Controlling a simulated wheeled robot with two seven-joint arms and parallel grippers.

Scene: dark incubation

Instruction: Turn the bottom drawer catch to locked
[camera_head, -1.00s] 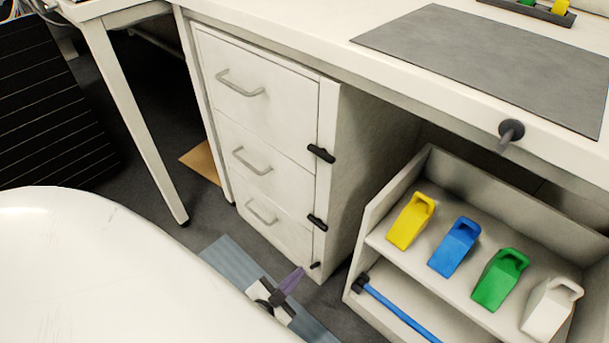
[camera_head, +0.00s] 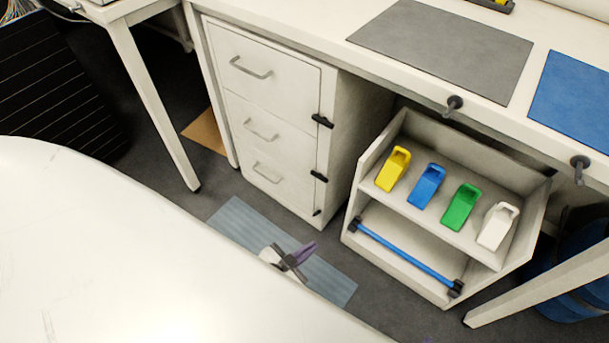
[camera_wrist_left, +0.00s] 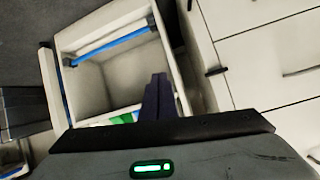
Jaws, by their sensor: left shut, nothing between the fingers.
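The white three-drawer cabinet (camera_head: 270,135) stands under the bench. Its black top catch (camera_head: 322,121) and middle catch (camera_head: 319,176) lie across the drawers' right edge. The bottom catch (camera_head: 317,212) looks shorter and set at a different angle, not clearly across the bottom drawer (camera_head: 280,188). My left gripper (camera_head: 304,253) is shut and empty, low in front of the cabinet and apart from the bottom catch. In the left wrist view its purple fingers (camera_wrist_left: 158,100) are together; a dark catch (camera_wrist_left: 216,71) shows to their right, which one I cannot tell.
Right of the cabinet is an open shelf unit (camera_head: 372,160) with yellow, blue, green and white handled blocks and a blue bar (camera_head: 405,250). A blue-grey mat (camera_head: 235,220) lies on the floor. A large white rounded surface (camera_head: 120,250) fills the lower left.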

